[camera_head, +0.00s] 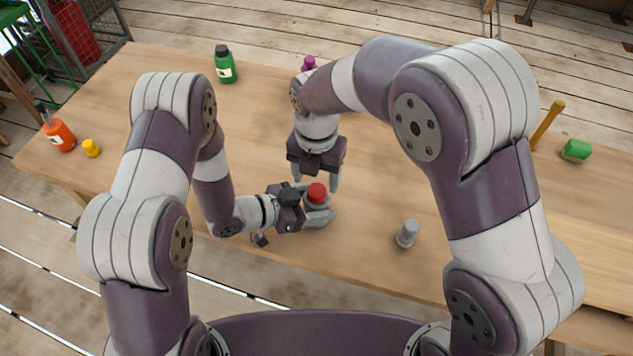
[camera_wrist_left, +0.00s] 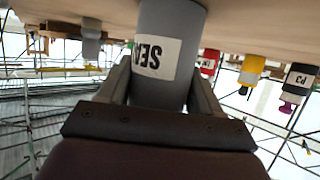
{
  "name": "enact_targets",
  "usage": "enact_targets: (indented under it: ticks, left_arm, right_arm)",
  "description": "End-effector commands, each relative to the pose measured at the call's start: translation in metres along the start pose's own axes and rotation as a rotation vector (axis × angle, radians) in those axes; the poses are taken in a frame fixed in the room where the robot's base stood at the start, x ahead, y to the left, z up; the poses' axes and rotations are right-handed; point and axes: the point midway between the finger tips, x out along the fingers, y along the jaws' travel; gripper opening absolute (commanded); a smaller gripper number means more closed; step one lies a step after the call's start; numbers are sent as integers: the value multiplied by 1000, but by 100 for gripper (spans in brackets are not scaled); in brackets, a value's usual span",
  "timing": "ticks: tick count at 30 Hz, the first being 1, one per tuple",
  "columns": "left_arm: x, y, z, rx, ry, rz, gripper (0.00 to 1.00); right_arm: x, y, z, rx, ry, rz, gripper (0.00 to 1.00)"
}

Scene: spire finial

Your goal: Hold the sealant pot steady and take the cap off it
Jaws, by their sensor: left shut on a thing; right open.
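The sealant pot (camera_head: 314,207) is a grey cylinder with a red cap (camera_head: 317,192) on top. It stands upright near the table's front edge in the head view. In the left wrist view the pot (camera_wrist_left: 172,35) appears upside down, with a partly visible label reading "SEA", and its cap is hidden. My left gripper (camera_head: 318,213) is shut around the pot's body from the left. My right gripper (camera_head: 316,182) points down from above, open, with its fingers at either side of the cap. I cannot tell whether they touch it.
A small grey cylinder (camera_head: 408,233) stands to the right on the wooden table (camera_head: 375,185). A green bottle (camera_head: 226,67), a purple item (camera_head: 309,63), an orange bottle (camera_head: 59,134) and a yellow item (camera_head: 91,147) stand farther off. A green item (camera_head: 577,150) lies at right.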

Motion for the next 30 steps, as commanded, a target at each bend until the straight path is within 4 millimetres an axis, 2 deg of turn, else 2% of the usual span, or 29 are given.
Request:
enact_targets:
  ticks: [5,8,11,24,27,29,30]
  left_arm:
    - [0,0,0,-1,-1,1,0]
    - [0,0,0,-1,-1,1,0]
    - [0,0,0,-1,-1,1,0]
    - [0,0,0,-1,-1,1,0]
    - [0,0,0,-1,-1,1,0]
    - [0,0,0,-1,-1,1,0]
    - [0,0,0,-1,-1,1,0]
  right_arm:
    - [-12,4,4,22,-12,14,61]
    - [-17,4,4,241,-13,18,61]
    - [-22,4,5,606,-11,23,61]
    - [-38,2,3,2471,11,21,61]
    - [-39,1,2,2851,11,14,61]
    - [-39,0,1,3044,8,8,61]
    - [-39,0,1,-3128,-6,-5,61]
